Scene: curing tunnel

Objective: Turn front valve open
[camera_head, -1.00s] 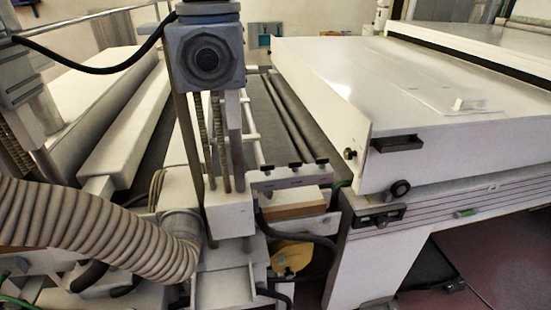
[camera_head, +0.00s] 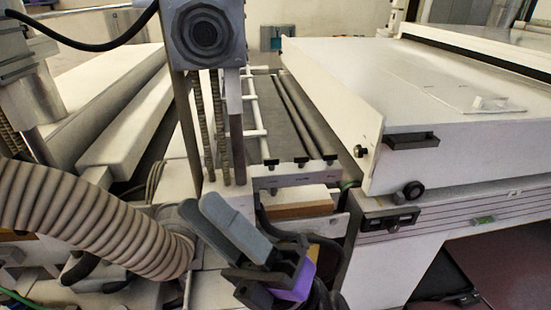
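I cannot single out the front valve with certainty. A dark round knob-like part (camera_head: 206,33) faces me on a grey housing at the top, above a pale column. My gripper (camera_head: 201,206) shows at the lower middle, its two grey-blue fingers pointing up and left, with a purple part at its base. The fingers overlap in this view, so the gap between them is unclear. No object shows in them. The gripper is well below the knob-like part and covers most of a yellow part (camera_head: 313,252) low on the machine.
A ribbed beige hose (camera_head: 95,215) curves across the lower left. A white machine cover (camera_head: 430,100) with a black handle (camera_head: 411,141) and round knobs fills the right. Rollers (camera_head: 290,115) lie between. Black cables hang near my gripper. Dark red floor (camera_head: 490,250) shows lower right.

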